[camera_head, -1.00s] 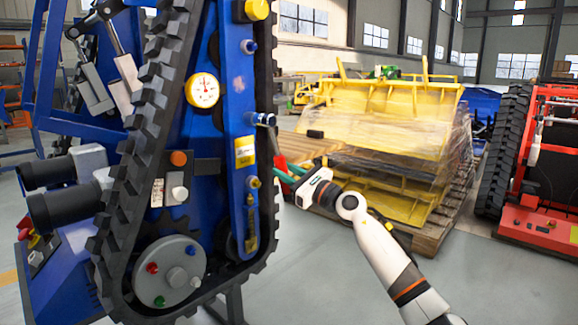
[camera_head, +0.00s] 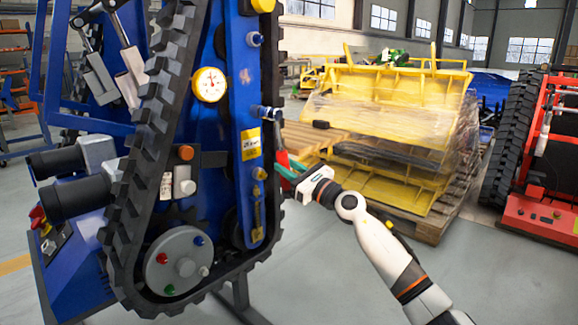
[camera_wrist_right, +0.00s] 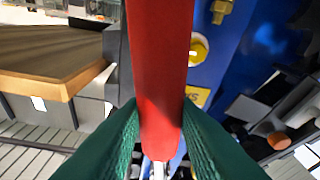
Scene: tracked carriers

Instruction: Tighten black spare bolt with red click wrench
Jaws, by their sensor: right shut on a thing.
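My right gripper (camera_head: 287,172) is shut on the red wrench handle (camera_head: 281,157), to the right of the blue tracked carrier (camera_head: 224,121). In the right wrist view the green fingers (camera_wrist_right: 160,138) press on the red handle (camera_wrist_right: 158,70) from both sides. The wrench runs up from the fingers to a bolt (camera_head: 262,112) on the carrier's blue side plate. The wrench head seems to be at this bolt, but I cannot tell whether it is seated. I cannot make out clearly which bolt is the black one. My left gripper is not in view.
A gauge (camera_head: 209,84), brass fittings (camera_head: 259,173) and a black track (camera_head: 150,150) crowd the carrier's side. Yellow wrapped parts (camera_head: 385,100) on a wooden pallet (camera_head: 425,225) stand behind my right arm. A red tracked carrier (camera_head: 540,175) is at right. Grey floor between is clear.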

